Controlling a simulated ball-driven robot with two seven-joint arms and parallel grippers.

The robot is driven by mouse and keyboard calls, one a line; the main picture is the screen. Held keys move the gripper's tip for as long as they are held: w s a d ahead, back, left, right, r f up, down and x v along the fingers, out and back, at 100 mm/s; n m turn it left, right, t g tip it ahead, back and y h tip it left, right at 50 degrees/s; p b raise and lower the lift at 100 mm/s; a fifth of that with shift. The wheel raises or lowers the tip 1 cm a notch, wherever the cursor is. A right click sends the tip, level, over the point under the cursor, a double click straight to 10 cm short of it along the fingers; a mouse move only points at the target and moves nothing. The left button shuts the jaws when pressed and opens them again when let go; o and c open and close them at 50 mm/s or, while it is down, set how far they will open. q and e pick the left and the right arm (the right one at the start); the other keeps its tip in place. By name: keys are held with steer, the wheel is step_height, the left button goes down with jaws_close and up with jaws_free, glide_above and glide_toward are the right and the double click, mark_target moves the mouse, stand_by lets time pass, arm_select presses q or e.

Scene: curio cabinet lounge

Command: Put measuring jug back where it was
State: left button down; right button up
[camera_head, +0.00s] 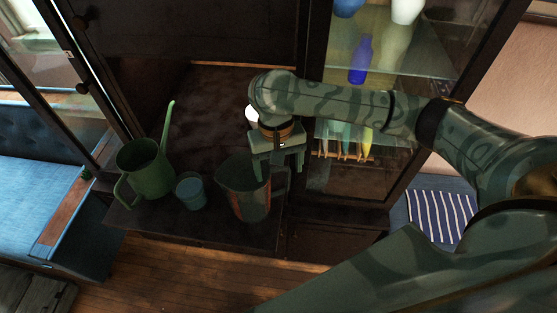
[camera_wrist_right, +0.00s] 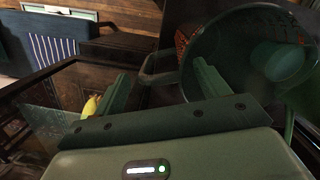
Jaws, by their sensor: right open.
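The measuring jug (camera_head: 243,190), dark grey-green with reddish markings, stands on the dark cabinet ledge (camera_head: 200,225) near its front edge. In the right wrist view the jug (camera_wrist_right: 225,50) is at the upper right, its open mouth showing and its handle (camera_wrist_right: 147,75) pointing between my fingers. My right gripper (camera_head: 279,168) is open at the jug's right side, fingers pointing down. In the wrist view its two fingers (camera_wrist_right: 162,78) stand on either side of the handle; I cannot tell whether they touch it. My left gripper is not in view.
A green watering can (camera_head: 146,172) and a small blue cup (camera_head: 190,190) stand left of the jug. A glass cabinet (camera_head: 390,75) with a blue bottle (camera_head: 360,60) and other vessels is at the right.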

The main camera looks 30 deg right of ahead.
step_height(320, 180, up, 12)
steer(key=w+p, duration=0.1)
steer(key=p, duration=0.2)
steer(key=shift+w, duration=0.2)
steer(key=shift+d, duration=0.1)
